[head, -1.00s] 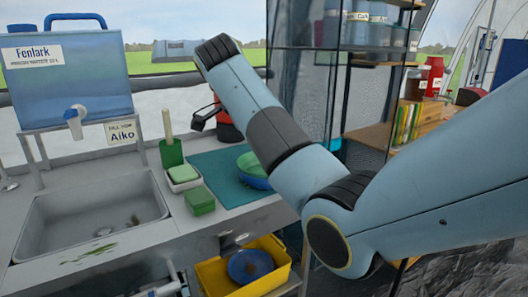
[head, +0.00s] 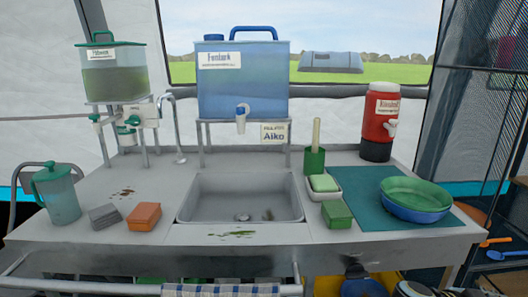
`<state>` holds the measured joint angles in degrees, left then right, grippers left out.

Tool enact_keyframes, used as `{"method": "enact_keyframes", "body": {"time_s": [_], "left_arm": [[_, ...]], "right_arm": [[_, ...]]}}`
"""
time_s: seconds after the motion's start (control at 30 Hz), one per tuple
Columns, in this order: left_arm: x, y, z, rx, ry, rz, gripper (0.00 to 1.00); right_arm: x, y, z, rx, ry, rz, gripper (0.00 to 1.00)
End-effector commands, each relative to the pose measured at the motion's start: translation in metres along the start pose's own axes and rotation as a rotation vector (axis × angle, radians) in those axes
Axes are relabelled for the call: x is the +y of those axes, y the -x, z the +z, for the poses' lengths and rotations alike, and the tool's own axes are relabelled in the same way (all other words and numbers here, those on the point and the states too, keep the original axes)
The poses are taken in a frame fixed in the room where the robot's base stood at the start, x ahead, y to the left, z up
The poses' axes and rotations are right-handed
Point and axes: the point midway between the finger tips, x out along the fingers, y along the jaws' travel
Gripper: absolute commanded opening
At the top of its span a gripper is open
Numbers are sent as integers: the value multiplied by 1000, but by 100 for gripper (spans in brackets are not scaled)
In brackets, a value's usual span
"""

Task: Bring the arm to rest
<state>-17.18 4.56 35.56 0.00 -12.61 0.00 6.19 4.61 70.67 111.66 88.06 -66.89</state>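Neither of my arms nor either gripper shows in the head view now. The counter (head: 330,232) with its metal sink (head: 240,207) stands in front of me, and no arm is over it. A green bowl sits on top of a blue bowl (head: 415,208) on the teal mat (head: 358,205) at the right of the counter.
A blue water tank (head: 265,95), a green-tinted tank (head: 112,80) and a red dispenser (head: 378,125) stand along the back. A jug (head: 58,200), a grey sponge (head: 104,216) and an orange sponge (head: 144,216) are left. A yellow tub (head: 328,286) is below.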

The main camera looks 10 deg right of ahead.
Motion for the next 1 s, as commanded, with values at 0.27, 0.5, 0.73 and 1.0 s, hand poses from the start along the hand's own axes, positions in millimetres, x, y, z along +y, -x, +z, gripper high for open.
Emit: {"method": "enact_keyframes", "body": {"time_s": [0.27,0.5,0.73,1.0], "left_arm": [[0,0,0,0,0,0,86],[0,0,0,-1,0,0,86],[0,0,1,-1,0,0,86],[0,0,1,-1,0,0,86]], "right_arm": [[66,8,130,92,504,-841,29],[206,47,263,-322,983,-1192,29],[352,53,318,-733,1408,-1173,29],[410,44,319,-930,1534,-995,29]]}}
